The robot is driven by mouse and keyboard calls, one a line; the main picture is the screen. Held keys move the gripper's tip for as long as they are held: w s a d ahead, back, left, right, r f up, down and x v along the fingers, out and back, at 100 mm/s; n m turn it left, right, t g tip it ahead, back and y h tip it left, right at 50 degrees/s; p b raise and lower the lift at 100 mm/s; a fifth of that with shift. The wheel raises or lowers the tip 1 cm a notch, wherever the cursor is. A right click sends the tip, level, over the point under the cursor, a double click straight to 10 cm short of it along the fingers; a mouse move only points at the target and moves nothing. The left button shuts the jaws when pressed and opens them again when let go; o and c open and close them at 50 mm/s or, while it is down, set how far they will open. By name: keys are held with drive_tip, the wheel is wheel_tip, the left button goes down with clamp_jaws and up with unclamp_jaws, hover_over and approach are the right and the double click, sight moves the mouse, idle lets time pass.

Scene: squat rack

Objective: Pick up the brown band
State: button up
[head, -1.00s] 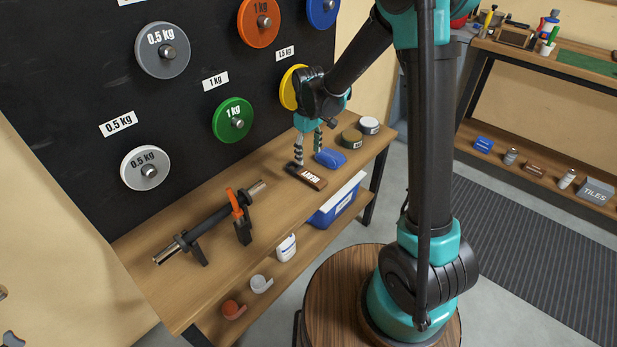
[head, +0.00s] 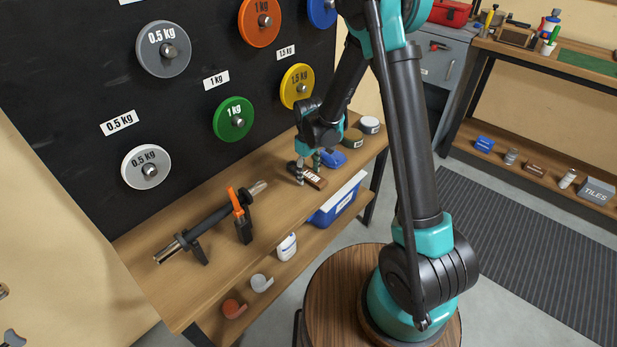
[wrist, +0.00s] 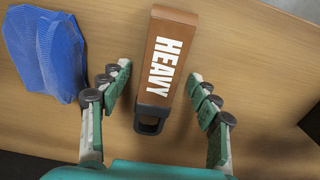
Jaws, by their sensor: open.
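The brown band (wrist: 165,60) is a flat strip with "HEAVY" in white letters and a dark loop at its near end. In the wrist view it lies on the wooden bench top, between the fingers of my gripper (wrist: 162,95). The fingers are open, one to each side of the band, with a gap on both sides. In the head view my gripper (head: 308,170) is down at the brown band (head: 316,178), which it partly hides. I cannot tell the exact finger height above the bench.
A blue cloth-like item (wrist: 45,55) lies left of the band, close to the left finger. Two round tins (head: 369,125) stand farther along the bench (head: 235,218). A bar on stands (head: 212,220) with an orange clip lies at the near end. Weight plates hang on the black board behind.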

drive_tip(key=shift+c, duration=0.5)
drive_tip(key=c, duration=1.2)
drive_tip(key=shift+r, duration=0.15)
